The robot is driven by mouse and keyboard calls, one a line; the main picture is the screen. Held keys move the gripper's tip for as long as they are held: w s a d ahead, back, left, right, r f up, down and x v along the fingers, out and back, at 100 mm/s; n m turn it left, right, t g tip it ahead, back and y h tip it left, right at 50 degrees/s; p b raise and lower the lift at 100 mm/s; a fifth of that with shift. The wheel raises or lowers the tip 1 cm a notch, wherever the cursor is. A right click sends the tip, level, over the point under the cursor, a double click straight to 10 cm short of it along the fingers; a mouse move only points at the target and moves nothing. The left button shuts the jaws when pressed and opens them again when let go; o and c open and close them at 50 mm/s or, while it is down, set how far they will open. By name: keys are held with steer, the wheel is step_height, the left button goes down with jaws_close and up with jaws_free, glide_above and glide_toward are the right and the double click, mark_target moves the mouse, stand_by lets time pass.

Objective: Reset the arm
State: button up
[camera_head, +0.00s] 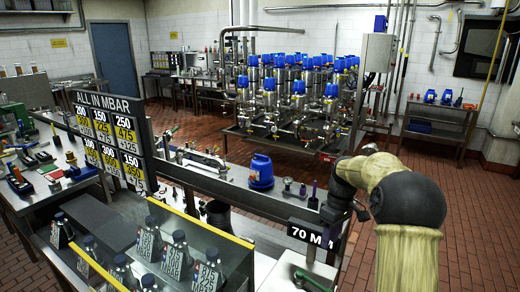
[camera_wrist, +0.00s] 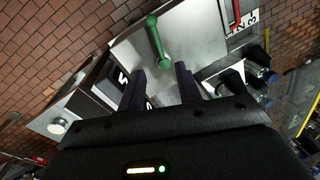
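My gripper (camera_wrist: 160,82) shows in the wrist view as two dark fingers with a clear gap between them. It is open, and I see nothing held in it. A green lever handle (camera_wrist: 157,42) on a pale metal plate (camera_wrist: 190,35) lies beyond the fingertips, apart from them as far as I can tell. In the head view my arm (camera_head: 405,200) is bent at the right side, its forward part reaching left and down over the bench end. My fingers are not clearly visible there. A green handle (camera_head: 312,279) shows at the bottom, below the arm.
A bench (camera_head: 230,188) crosses the middle, with a blue-topped actuator (camera_head: 261,172) on it. A number board (camera_head: 108,140) stands at left, above several dark-capped, labelled bottles (camera_head: 179,258). Many blue-capped valves (camera_head: 290,90) fill a rack behind. Brick floor is open at right (camera_head: 460,200).

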steer(key=s+a+f+m+t, duration=0.1)
steer(key=s+a+m, duration=0.1)
steer(key=s, duration=0.5)
steer(key=s+a+f+m+t+h, duration=0.1)
steer(key=s+a+m, duration=0.2)
steer(key=s, duration=0.5)
steer(key=s+a+f+m+t, duration=0.1)
steer(key=s+a, duration=0.3)
steer(key=s, duration=0.4)
steer(key=shift+f+m+t, duration=0.4)
steer(key=shift+m, duration=0.5)
